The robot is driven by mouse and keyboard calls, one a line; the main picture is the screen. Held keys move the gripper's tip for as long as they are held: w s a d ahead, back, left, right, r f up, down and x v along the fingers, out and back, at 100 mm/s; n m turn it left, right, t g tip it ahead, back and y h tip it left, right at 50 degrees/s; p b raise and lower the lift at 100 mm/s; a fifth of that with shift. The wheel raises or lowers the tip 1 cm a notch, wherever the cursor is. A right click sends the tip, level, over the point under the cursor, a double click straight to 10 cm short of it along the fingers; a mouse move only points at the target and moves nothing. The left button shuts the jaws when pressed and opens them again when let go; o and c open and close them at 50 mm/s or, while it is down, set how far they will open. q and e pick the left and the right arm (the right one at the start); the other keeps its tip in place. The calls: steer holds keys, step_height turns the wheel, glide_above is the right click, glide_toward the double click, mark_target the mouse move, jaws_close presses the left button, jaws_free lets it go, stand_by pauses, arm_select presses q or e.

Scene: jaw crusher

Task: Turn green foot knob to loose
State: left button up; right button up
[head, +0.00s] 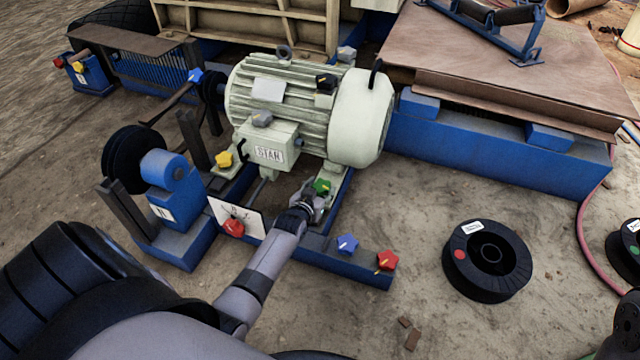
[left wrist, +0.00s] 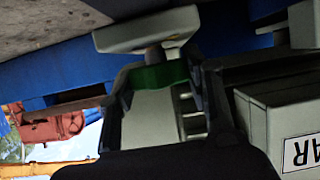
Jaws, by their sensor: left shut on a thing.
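The green foot knob (head: 322,187) sits at the foot of the pale green motor (head: 300,105), on the blue base frame. My left gripper (head: 314,199) reaches in from below and is shut on the green knob. In the left wrist view the green knob (left wrist: 160,77) shows as a green band between the fingers; the rest of it is hidden, so its pointer cannot be read.
A yellow knob (head: 224,159) and a red knob (head: 233,228) on a white plate are left of my forearm. A blue knob (head: 347,244) and another red knob (head: 387,260) are to its right. A black spool (head: 487,260) lies on the ground.

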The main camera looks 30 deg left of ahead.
arm_select(q)
steer(key=o, duration=1.1)
steer(key=shift+o, duration=0.2)
steer(key=v, duration=1.2)
steer(key=shift+s, duration=0.1)
